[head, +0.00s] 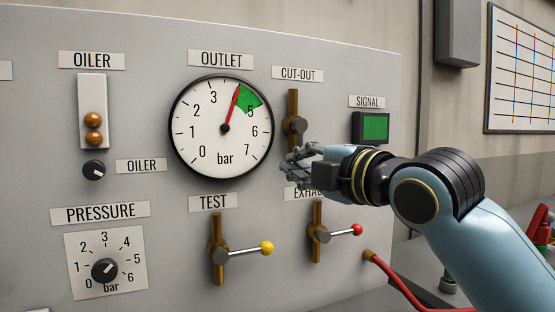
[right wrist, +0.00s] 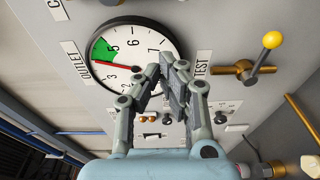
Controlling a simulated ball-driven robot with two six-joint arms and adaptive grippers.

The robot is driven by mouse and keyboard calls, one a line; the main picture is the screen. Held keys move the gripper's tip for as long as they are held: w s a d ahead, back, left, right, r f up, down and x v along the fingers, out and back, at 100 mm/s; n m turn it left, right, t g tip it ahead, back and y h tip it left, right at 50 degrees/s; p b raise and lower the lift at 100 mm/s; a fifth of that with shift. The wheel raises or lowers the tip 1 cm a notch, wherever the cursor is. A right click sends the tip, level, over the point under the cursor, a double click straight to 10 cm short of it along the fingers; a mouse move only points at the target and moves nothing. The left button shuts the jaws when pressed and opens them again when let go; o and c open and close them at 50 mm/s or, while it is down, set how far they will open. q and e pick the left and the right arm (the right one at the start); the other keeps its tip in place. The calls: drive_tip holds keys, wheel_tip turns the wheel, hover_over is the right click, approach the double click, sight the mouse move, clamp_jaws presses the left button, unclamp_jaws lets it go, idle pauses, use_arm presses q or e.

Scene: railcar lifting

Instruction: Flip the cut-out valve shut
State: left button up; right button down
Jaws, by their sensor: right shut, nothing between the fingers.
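The cut-out valve (head: 293,104) is a vertical brass body with a dark round hub, under the CUT-OUT label (head: 297,74) on the grey panel. Its lever cannot be made out; my right gripper covers the area just below the hub. My right gripper (head: 290,162) is shut and empty, with its fingers pointing left, between the cut-out valve and the EXHAUST label. It also shows in the right wrist view (right wrist: 170,75), with its fingers in front of the outlet gauge. I cannot tell whether it touches the valve. My left gripper is not in view.
The outlet gauge (head: 215,135) has its red needle at the green band's edge. Below are the test valve with a yellow knob (head: 266,248) and the exhaust valve with a red knob (head: 356,230). The signal lamp (head: 375,127) is green. A red hose (head: 400,285) runs lower right.

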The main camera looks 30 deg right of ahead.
sight(261, 153)
drive_tip(key=w, duration=0.3)
drive_tip(key=w+p, duration=0.1)
drive_tip(key=w, duration=0.2)
drive_tip(key=w+p, duration=0.1)
drive_tip(key=w, duration=0.2)
drive_tip(key=shift+w+a+r, duration=0.25)
drive_tip(key=shift+w+a, duration=0.1)
drive_tip(key=shift+a, duration=0.05)
use_arm(q)
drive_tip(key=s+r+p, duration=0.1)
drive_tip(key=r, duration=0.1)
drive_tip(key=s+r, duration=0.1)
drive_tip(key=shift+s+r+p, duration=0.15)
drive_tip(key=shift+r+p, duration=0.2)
drive_tip(key=shift+p, duration=0.05)
use_arm(e)
drive_tip(key=d, duration=0.2)
drive_tip(key=s+d, duration=0.1)
drive_tip(key=d, duration=0.1)
drive_tip(key=shift+f, duration=0.15)
drive_tip(key=shift+a, duration=0.1)
drive_tip(key=shift+s, duration=0.1)
